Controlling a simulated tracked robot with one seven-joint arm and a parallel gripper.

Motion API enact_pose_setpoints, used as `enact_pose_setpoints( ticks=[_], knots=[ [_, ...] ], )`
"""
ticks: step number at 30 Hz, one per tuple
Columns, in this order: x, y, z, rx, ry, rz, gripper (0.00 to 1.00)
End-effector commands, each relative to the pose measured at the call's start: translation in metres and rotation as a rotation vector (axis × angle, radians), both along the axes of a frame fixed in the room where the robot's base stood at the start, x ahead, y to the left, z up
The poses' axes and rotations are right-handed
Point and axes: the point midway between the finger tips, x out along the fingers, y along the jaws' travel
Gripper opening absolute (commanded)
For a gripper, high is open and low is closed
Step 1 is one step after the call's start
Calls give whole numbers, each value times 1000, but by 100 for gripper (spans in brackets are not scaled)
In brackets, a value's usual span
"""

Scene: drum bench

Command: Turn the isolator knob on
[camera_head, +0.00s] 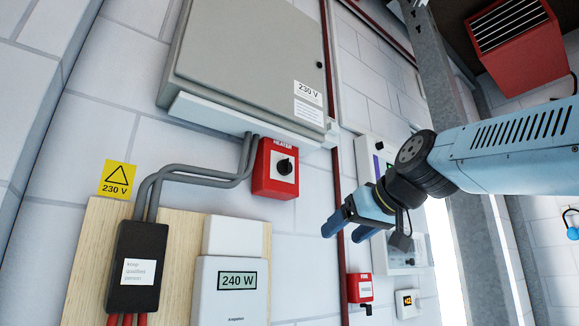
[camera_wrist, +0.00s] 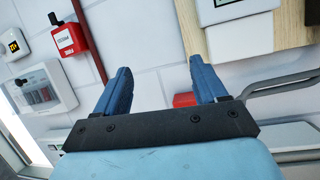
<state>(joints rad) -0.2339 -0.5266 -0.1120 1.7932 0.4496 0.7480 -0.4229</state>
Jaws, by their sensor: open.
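The isolator is a red box (camera_head: 263,178) labelled HEATER, on the white block wall below a grey cabinet. Its round black knob (camera_head: 284,166) sits on the front face; its exact setting is too small to tell. My gripper (camera_head: 346,231) has two blue fingers, open and empty, to the lower right of the red box and apart from it. In the wrist view my gripper (camera_wrist: 160,69) faces the wall with its fingers spread. A piece of the red box (camera_wrist: 185,100) shows beside the right finger; the knob is hidden there.
The grey cabinet (camera_head: 250,55) hangs above, with grey conduits (camera_head: 200,174) running down left. A wooden board (camera_head: 90,245) carries a meter (camera_head: 230,292) and a black box (camera_head: 137,265). A small red FIRE box (camera_head: 360,288) and a thin red pipe (camera_head: 340,190) are near my gripper.

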Motion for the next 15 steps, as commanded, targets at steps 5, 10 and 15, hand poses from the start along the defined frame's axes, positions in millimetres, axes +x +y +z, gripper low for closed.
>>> enact_pose_setpoints(
  ticks=[5, 10, 15],
  knots=[
    [7, 18, 111, 62, -212, 85, 71],
    [4, 25, 167, 94, -326, 122, 71],
    [6, 29, 182, 102, -357, 132, 71]
  ],
)
